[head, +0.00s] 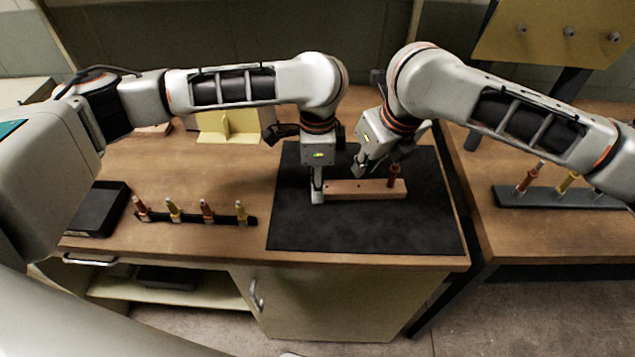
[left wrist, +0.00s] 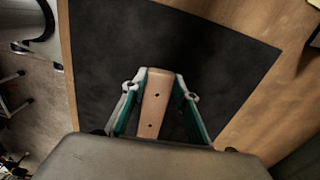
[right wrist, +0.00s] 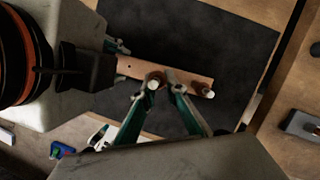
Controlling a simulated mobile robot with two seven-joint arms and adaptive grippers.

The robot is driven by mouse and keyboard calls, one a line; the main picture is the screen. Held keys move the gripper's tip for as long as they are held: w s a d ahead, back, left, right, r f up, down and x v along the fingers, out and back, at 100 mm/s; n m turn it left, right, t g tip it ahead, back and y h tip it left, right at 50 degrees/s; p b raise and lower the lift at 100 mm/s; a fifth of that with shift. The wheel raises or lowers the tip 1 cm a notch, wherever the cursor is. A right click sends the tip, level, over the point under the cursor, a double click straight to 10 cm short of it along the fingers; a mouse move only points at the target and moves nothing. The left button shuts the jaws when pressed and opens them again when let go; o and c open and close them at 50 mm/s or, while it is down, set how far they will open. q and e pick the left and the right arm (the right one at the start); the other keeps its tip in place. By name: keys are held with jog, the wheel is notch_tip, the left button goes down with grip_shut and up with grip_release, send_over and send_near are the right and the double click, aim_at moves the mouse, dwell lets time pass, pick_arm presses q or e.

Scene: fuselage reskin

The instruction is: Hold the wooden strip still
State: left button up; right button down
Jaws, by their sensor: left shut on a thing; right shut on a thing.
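The wooden strip (head: 365,189) lies across the black mat (head: 300,235), with small dark holes along it. My left gripper (head: 317,192) is shut on its left end; in the left wrist view the strip (left wrist: 156,100) sits between the two fingers. A red-brown fastener (head: 394,178) stands upright at the strip's right end; its pale tip shows in the right wrist view (right wrist: 208,93). My right gripper (right wrist: 160,86) is over the middle of the strip, its fingers closed around a second brown fastener (right wrist: 153,82) with a pale tip. Whether that fastener is in a hole cannot be told.
A dark rack (head: 190,218) with several coloured fasteners stands left of the mat, beside a black tray (head: 97,208). A yellow bracket (head: 228,124) is at the back. Another rack (head: 555,198) stands on the right-hand bench. The mat's front is clear.

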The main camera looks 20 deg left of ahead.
pick_arm(q)
jog(key=o, duration=1.2)
jog(key=shift+o, duration=0.2)
